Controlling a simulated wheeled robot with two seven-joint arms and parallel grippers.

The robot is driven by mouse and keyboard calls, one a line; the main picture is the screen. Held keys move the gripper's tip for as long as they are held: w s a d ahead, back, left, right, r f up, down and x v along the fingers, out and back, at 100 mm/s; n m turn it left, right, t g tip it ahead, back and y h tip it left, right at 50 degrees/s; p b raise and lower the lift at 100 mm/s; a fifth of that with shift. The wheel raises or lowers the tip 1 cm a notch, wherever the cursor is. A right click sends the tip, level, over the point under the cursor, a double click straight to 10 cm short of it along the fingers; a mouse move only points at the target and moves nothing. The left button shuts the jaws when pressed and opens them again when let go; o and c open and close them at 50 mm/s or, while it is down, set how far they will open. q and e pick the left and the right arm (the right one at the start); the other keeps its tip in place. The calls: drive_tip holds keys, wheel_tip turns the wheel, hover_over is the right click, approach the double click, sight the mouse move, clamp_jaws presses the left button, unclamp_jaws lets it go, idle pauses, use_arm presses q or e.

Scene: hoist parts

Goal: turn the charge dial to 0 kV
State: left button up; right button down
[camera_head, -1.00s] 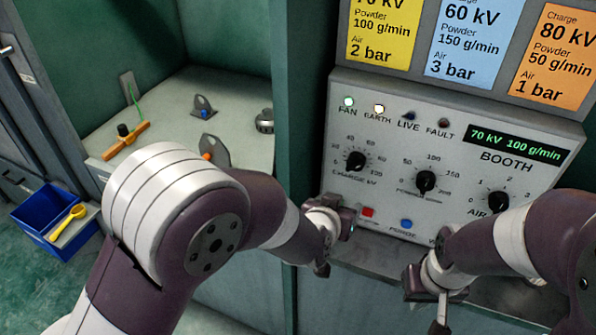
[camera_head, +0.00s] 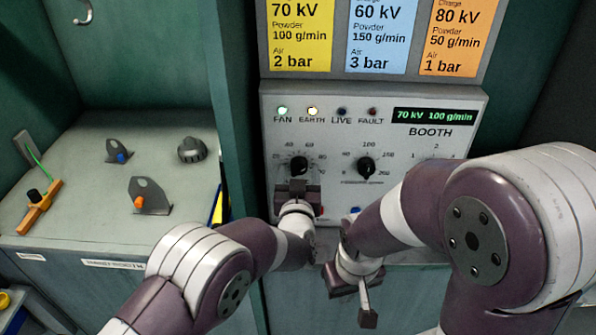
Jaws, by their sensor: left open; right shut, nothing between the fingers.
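The charge dial (camera_head: 299,165) is a black knob on the grey booth panel (camera_head: 330,105), at the left of the dial row. Its pointer direction is too small to tell, and its caption is hidden behind my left gripper. The green display (camera_head: 435,115) reads 70 kV 100 g/min. My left gripper (camera_head: 297,183) is open, just below and in front of the charge dial; I cannot tell if it touches. My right gripper (camera_head: 367,312) is shut and empty, low in front of the panel, pointing down.
The powder dial (camera_head: 367,167) is right of the charge dial; my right arm covers the air dial. FAN (camera_head: 282,111) and EARTH (camera_head: 312,111) lamps are lit, LIVE and FAULT dark. Yellow, blue and orange cards hang above. Small parts stand on the left bench (camera_head: 90,160).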

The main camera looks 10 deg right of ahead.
use_arm(q)
drive_tip(key=shift+w+d, duration=0.15)
drive_tip(key=shift+w, duration=0.15)
drive_tip(key=shift+c, duration=0.4)
drive_tip(key=c, duration=1)
